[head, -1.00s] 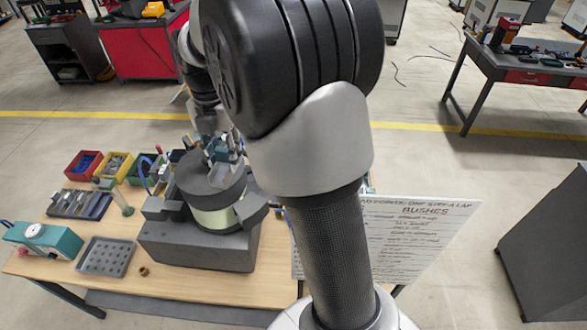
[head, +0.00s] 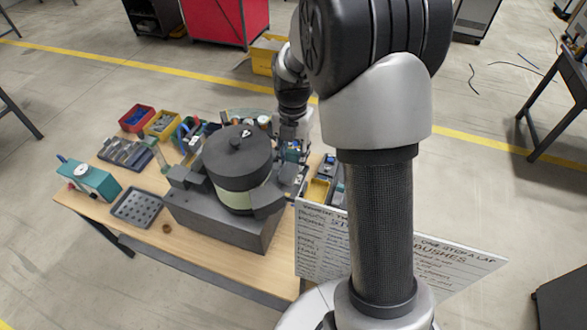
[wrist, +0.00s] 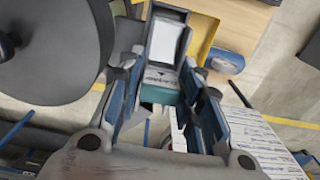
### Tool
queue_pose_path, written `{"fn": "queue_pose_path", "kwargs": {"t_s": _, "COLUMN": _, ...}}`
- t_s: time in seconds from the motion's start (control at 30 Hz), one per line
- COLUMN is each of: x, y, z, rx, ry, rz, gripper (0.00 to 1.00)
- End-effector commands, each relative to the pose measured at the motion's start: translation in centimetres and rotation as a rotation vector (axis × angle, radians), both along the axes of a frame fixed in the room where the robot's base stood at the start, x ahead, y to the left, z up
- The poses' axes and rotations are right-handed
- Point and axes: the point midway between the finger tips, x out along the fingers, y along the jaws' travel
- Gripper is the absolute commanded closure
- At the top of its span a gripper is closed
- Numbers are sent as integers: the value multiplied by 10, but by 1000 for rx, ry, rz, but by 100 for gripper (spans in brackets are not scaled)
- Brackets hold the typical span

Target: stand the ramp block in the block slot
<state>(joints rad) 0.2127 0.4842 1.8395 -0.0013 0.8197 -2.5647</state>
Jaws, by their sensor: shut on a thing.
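My gripper (wrist: 165,85) is shut on a block between its two blue-sided fingers; I take it to be the ramp block (wrist: 160,96), which shows teal with a lettered pale band. A dark grey, box-like piece with a pale face (wrist: 167,42) lies just past the fingertips; I cannot tell whether it is part of the held block or the block slot. In the head view my gripper (head: 292,152) is just right of the bowl feeder, and the held block is too small to make out. I cannot pick out the block slot for sure.
The dark round bowl feeder (head: 238,160) stands close beside my gripper and fills the wrist view's upper left. A yellow bin (head: 318,190) is near the table's right end. A perforated tray (head: 136,207), a teal device (head: 90,180) and small bins (head: 137,117) are left. A lettered board (head: 390,250) stands in front.

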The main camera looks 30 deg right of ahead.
Motion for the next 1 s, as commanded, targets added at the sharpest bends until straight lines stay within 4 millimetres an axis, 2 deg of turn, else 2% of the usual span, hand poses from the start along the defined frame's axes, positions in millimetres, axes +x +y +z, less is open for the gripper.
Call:
{"fn": "queue_pose_path", "kwargs": {"t_s": 0.23, "x": 0, "y": 0, "z": -24, "rx": 0, "ry": 1, "rz": 0, "gripper": 98}}
{"fn": "queue_pose_path", "kwargs": {"t_s": 0.47, "x": 0, "y": 0, "z": -56, "rx": 0, "ry": 0, "rz": 0, "gripper": 98}}
{"fn": "queue_pose_path", "kwargs": {"t_s": 0.87, "x": 0, "y": 0, "z": -62, "rx": 0, "ry": -1, "rz": 0, "gripper": 98}}
{"fn": "queue_pose_path", "kwargs": {"t_s": 0.9, "x": 0, "y": 0, "z": -63, "rx": -1, "ry": -1, "rz": 0, "gripper": 66}}
{"fn": "queue_pose_path", "kwargs": {"t_s": 1.0, "x": 0, "y": 0, "z": -62, "rx": -1, "ry": -1, "rz": 0, "gripper": 60}}
